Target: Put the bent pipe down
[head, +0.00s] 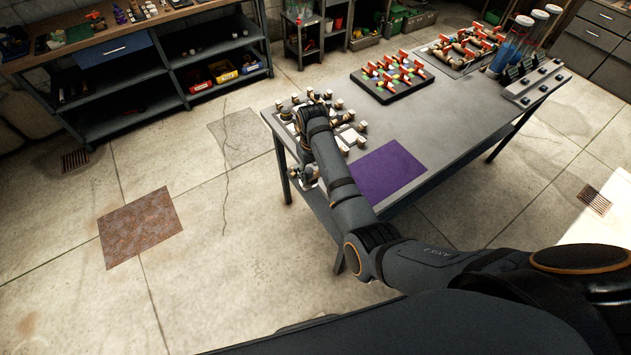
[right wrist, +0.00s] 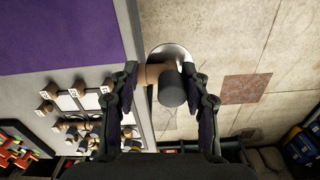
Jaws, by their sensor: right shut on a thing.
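The bent pipe (right wrist: 172,90) is between the fingers of my right gripper (right wrist: 160,74) in the right wrist view. It shows a tan arm to the left and a dark, round end facing the camera. A pale round shape lies behind it, partly hidden. My right gripper is shut on the pipe, close to the table's edge, with floor behind much of it. In the head view my right arm reaches over the left end of the grey table (head: 440,121), and its wrist hides part of the fittings there. My left gripper is in neither view.
A purple mat (head: 388,172) lies bare on the table. Pale cards with several fittings (right wrist: 86,101) fill the table's left end. A black tray of red-handled valves (head: 392,78) stands farther back. Shelving (head: 165,65) stands at the back left, with open floor between.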

